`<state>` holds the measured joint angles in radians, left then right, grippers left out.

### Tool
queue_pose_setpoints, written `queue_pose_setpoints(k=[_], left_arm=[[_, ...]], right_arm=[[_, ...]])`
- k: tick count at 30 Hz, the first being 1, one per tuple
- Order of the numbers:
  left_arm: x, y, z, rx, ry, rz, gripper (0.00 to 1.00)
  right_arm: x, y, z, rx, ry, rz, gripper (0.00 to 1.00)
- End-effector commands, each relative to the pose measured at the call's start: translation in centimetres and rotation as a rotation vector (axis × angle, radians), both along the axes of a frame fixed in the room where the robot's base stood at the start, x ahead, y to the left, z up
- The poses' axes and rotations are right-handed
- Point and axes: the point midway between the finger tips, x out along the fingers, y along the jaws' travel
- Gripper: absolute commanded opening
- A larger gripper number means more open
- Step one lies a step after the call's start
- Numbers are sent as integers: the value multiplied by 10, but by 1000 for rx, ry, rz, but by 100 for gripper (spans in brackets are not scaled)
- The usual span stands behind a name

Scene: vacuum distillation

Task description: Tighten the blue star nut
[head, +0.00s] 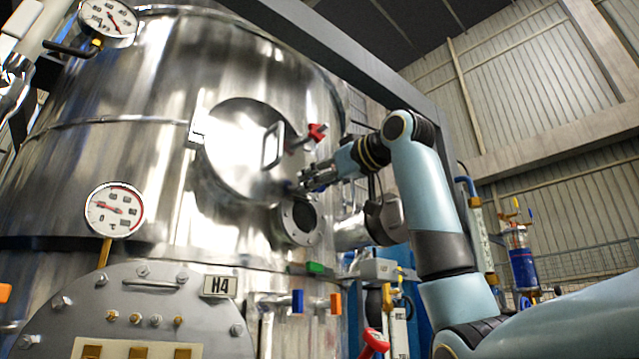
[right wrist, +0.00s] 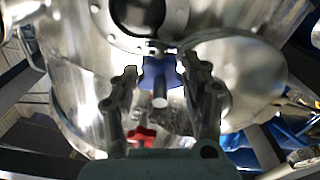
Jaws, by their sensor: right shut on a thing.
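The blue star nut (right wrist: 158,72) sits between the fingers of my right gripper (right wrist: 160,82) in the right wrist view, with a pale bolt end sticking out of it toward the camera. In the head view the right gripper (head: 300,186) is at the lower right edge of the round hatch door (head: 238,150), shut on the nut. Only a small dark blue bit of the nut (head: 288,187) shows there; the fingers hide most of it. A red star nut (head: 317,132) is at the upper right of the door and also shows in the right wrist view (right wrist: 142,135). My left gripper is not in view.
The steel vessel (head: 130,80) fills the left and middle. A round flanged port (head: 299,221) lies just below the right gripper. A dark beam (head: 330,45) crosses above my arm.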

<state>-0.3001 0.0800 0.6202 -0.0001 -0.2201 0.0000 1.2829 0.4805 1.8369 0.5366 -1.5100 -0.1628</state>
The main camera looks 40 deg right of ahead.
Motion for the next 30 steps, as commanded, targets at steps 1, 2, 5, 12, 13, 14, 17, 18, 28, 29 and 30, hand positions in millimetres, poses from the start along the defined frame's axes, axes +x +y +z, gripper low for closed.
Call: queue_pose_setpoints(k=[1, 2, 5, 12, 13, 14, 17, 18, 28, 29, 30], left_arm=[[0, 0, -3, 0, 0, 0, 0], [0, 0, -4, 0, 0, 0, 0], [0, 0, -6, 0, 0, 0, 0], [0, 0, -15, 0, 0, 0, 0], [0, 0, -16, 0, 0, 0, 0], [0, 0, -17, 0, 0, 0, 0], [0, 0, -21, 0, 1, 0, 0], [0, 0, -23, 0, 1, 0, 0], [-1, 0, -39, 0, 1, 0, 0], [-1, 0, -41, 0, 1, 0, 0], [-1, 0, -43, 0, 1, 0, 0]], right_arm=[[1, 0, -4, 43, 11, 2, 14], [1, 0, -4, 72, 13, 1, 14], [1, 0, -4, 167, 21, 1, 14], [1, 1, -4, 394, 38, 1, 14], [1, 1, -4, 423, 41, 2, 14], [1, 1, -5, 452, 44, 2, 14], [1, 1, -5, 547, 52, 2, 14], [1, 1, -5, 584, 55, 2, 14], [1, 1, -6, 897, 79, -1, 14], [1, 1, -6, 925, 82, -1, 14], [1, 1, -6, 962, 85, 0, 14]])
